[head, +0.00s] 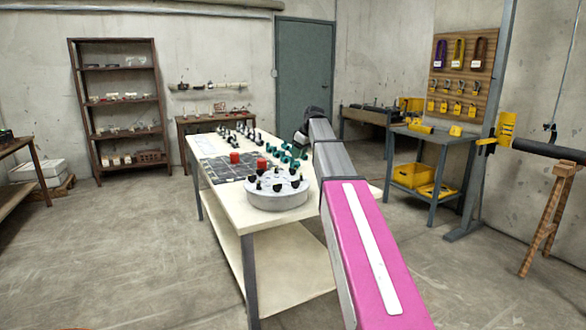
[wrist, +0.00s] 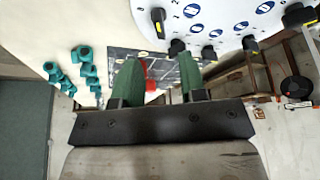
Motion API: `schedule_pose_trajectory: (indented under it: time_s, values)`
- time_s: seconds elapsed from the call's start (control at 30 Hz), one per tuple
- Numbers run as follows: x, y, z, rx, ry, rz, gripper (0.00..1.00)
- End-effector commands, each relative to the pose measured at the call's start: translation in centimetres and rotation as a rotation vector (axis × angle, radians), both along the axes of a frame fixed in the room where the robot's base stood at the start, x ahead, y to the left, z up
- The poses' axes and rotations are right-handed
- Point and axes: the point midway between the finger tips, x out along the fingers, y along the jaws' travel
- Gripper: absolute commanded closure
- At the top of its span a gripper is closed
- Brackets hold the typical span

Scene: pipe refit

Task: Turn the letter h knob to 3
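A round pale drum (head: 278,201) with several black knobs on its top stands at the near end of the white table. Its white face (wrist: 232,12) also shows at the upper right of the wrist view, with black knobs and round blue-and-white labels. The letters are too small or turned to read, so I cannot tell which knob is h or where it points. My gripper (wrist: 160,78) has two green fingers standing apart with nothing held between them. The knobs lie beyond and to the right of the fingertips, apart from them.
The white table (head: 222,201) also bears a dark gridded panel (head: 214,168), red cylinders (head: 235,157) and several teal fittings (wrist: 83,54). A blue-grey cart (head: 432,145) with yellow bins stands to the right. The floor left of the table is clear.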

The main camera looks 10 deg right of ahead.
Motion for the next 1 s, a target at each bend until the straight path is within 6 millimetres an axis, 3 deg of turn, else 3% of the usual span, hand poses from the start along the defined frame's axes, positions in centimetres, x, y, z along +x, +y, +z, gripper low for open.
schedule_pose_trajectory:
  time_s: [0.2,0.4,0.87,1.0]
  values:
    - [1.0,1.1,-3.8,0.000,0.002,-0.001,0.62]
    - [1.7,1.9,-6.2,0.000,0.000,-0.001,0.62]
    - [2.0,2.2,-7.2,0.000,0.000,-0.001,0.62]
    - [2.0,2.2,-7.2,0.000,0.000,-0.001,1.00]
